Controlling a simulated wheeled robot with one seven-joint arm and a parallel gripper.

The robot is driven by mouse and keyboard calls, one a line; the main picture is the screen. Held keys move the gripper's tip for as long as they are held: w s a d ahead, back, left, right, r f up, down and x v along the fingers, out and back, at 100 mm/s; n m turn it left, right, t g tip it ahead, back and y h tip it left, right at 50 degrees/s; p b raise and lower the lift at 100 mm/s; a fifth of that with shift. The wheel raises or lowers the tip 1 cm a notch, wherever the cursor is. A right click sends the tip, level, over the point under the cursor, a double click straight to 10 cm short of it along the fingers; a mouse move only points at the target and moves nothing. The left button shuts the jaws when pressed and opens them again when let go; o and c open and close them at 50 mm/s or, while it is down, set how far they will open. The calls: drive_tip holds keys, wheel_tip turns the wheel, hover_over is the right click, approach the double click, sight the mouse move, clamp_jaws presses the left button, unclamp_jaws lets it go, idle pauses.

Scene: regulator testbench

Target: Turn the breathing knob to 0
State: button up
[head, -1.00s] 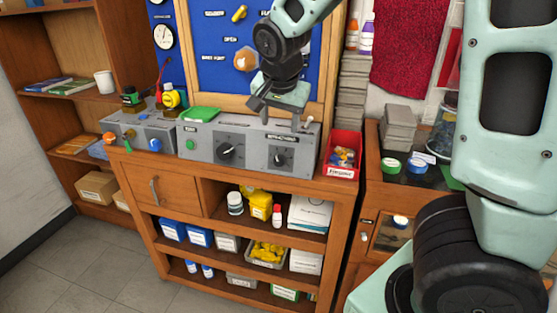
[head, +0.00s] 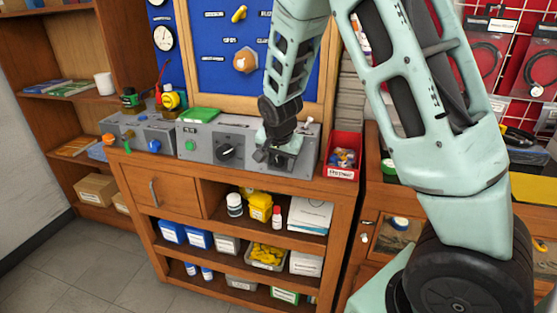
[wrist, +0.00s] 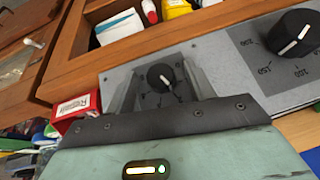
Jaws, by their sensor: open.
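The breathing knob (wrist: 160,77) is a small round black knob with a white pointer line, on a grey plate of the grey panel box. In the wrist view it sits between the two fingers of my gripper (wrist: 161,72), with visible gaps on both sides. The pointer slants toward the lower right in that view; the scale marks around it are too small to read. My gripper is open and empty.
A larger black knob (head: 225,151) with a numbered scale is left of the gripper in the head view. A red bin (head: 341,160) stands close on the right. A green object (head: 198,115) lies on the box top. A blue board (head: 235,60) rises behind.

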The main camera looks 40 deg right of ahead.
drive_tip(key=c, duration=1)
drive_tip(key=shift+p, duration=0.35)
